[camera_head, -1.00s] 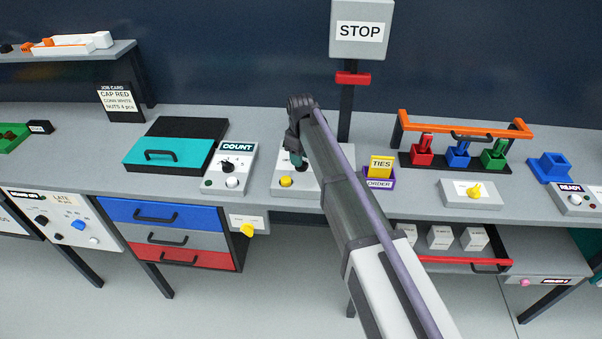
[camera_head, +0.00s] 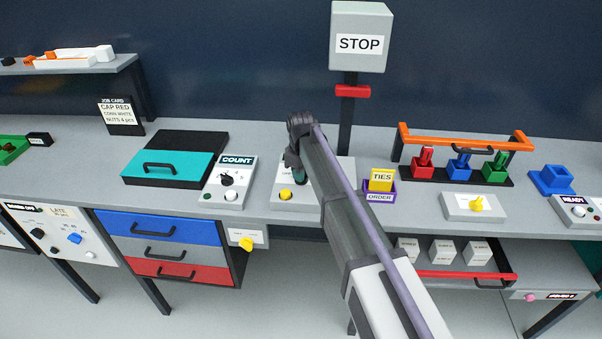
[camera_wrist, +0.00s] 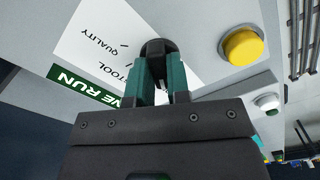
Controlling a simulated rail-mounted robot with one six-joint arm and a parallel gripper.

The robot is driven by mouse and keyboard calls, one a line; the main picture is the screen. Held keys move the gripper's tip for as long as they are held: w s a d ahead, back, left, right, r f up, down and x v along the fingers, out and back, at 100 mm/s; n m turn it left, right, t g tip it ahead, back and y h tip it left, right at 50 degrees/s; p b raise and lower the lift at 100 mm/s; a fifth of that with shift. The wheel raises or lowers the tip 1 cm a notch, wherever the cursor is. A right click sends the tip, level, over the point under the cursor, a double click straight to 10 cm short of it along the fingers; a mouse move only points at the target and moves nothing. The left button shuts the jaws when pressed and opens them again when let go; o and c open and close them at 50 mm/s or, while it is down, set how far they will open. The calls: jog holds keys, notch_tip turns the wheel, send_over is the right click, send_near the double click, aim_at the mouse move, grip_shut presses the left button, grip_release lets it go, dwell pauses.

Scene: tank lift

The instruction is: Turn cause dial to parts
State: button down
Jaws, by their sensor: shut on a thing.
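The cause dial (camera_wrist: 157,48) is a round black knob on a white label that reads "TOOL" and "QUALITY" in the wrist view. My gripper (camera_wrist: 163,75) is shut on the dial, with its two green fingers on either side of it. The dial's pointer and any "parts" mark are hidden by my fingers and wrist. In the head view my gripper (camera_head: 299,172) reaches down to the panel (camera_head: 283,206), and my arm covers much of that panel.
A yellow button (camera_wrist: 243,46) sits beside the dial; it also shows in the head view (camera_head: 286,195). The COUNT panel (camera_head: 230,182) stands to the left. A purple order holder (camera_head: 380,196) with a yellow TIES card (camera_head: 381,178) stands close on the right.

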jog(key=shift+m, duration=0.4)
jog(key=m, duration=0.3)
jog(key=shift+m, duration=2)
jog(key=c, duration=1.1)
grip_release()
